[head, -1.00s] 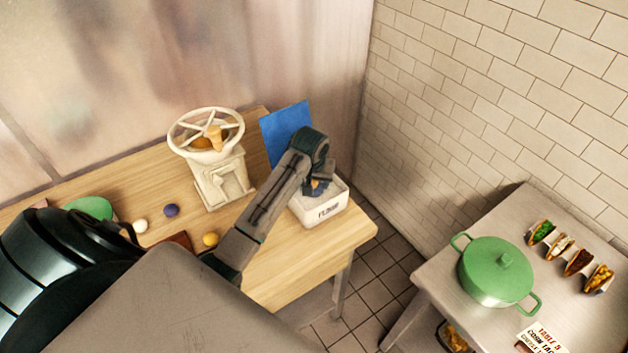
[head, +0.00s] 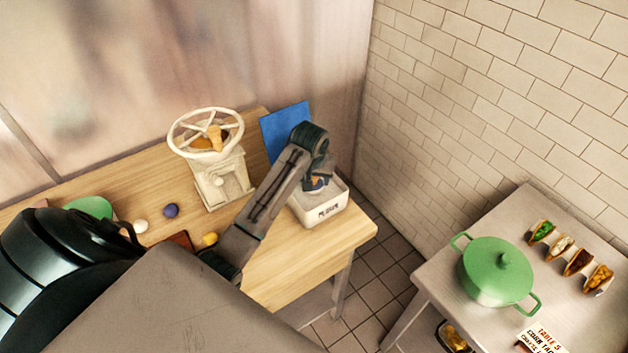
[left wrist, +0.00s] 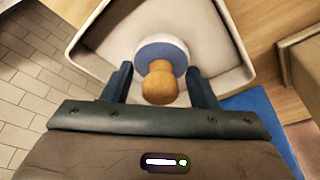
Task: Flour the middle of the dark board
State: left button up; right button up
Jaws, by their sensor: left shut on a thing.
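The white flour tub (head: 320,212) stands at the right end of the wooden table, its lettered front facing me. My left gripper (head: 318,184) reaches down over its opening. In the left wrist view the gripper (left wrist: 160,88) is shut on a tool with a rounded wooden knob (left wrist: 158,84) and a blue-and-white disc (left wrist: 163,52), over the tub's pale inside (left wrist: 208,45). How deep the tool sits is unclear. The dark board (head: 181,239) shows only as a brown corner; my left arm hides the rest. My right gripper is not in view.
A cream hand mill (head: 222,182) with a wheel stands left of the tub. A blue sheet (head: 284,128) lies behind. White (head: 140,226), purple (head: 171,210) and yellow (head: 210,239) balls lie near the board. A steel table with a green pot (head: 495,272) stands right, across a floor gap.

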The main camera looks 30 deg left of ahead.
pick_arm(q)
jog(key=shift+r, duration=2.65)
